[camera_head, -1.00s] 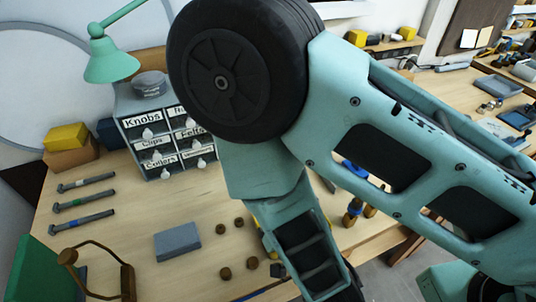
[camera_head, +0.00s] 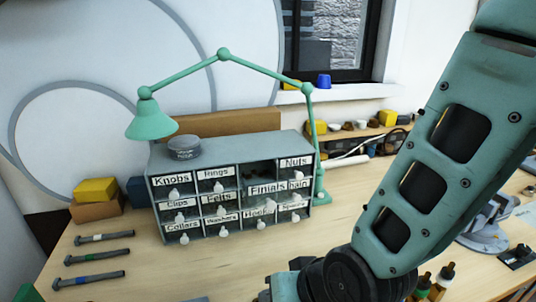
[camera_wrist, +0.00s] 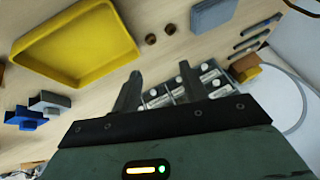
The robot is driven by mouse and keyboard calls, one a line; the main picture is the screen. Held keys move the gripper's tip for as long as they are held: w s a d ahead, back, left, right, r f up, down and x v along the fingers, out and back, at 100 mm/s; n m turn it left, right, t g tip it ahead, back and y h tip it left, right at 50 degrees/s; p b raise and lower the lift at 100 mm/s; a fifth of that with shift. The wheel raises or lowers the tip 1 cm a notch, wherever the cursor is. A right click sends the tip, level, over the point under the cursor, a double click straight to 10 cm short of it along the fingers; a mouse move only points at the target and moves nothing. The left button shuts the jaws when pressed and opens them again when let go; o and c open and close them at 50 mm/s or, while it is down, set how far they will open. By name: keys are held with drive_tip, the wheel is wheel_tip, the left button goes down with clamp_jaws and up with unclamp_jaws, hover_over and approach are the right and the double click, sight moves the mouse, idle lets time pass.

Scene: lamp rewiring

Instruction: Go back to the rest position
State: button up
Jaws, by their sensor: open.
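My gripper (camera_wrist: 158,92) shows in the wrist view with its two dark fingers spread apart and nothing between them. It is above the workbench, and beyond the fingers I see the labelled drawer cabinet (camera_wrist: 178,94). In the head view my green arm fills the right side, with its black joint at the bottom. The gripper itself is out of the head view.
The grey drawer cabinet (camera_head: 235,222) stands on the bench (camera_head: 150,262) with a tin (camera_head: 184,149) on top. A green lamp (camera_head: 152,121) arches over it. Several tools (camera_head: 95,258) lie at the left. A yellow tray (camera_wrist: 75,48) shows in the wrist view.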

drive_tip(key=s+d+r+n+g+h+b, duration=0.2)
drive_tip(key=s+d+r+n+g+h, duration=0.2)
drive_tip(key=s+d, duration=0.5)
drive_tip(key=d+r+n, duration=0.1)
drive_tip(key=d, duration=0.1)
drive_tip(key=shift+d+n+g+b, duration=0.3)
drive_tip(key=shift+g+b, duration=0.05)
drive_tip(key=shift+g, duration=0.05)
